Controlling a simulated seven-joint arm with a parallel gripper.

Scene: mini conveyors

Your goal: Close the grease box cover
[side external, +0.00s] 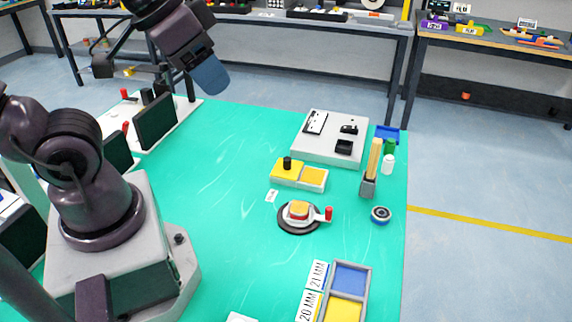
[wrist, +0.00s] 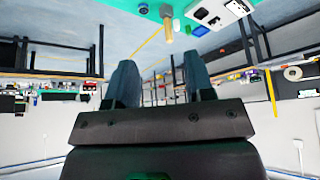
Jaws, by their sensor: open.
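A small two-part yellow and grey box (side external: 313,179), which looks like the grease box, sits on the green mat in the middle of the side external view. A yellow cover with a black knob (side external: 287,163) is at its left part; the right part shows a yellow surface. I cannot tell exactly how the cover is seated. My gripper (side external: 210,76) is raised high above the mat's far left, well away from the box. In the wrist view my gripper (wrist: 160,82) has its two blue-grey fingers apart, with nothing between them.
A white tray (side external: 330,139) lies behind. A round black piece with a red handle (side external: 300,216) lies in front. The mat's left middle (side external: 215,170) is clear.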

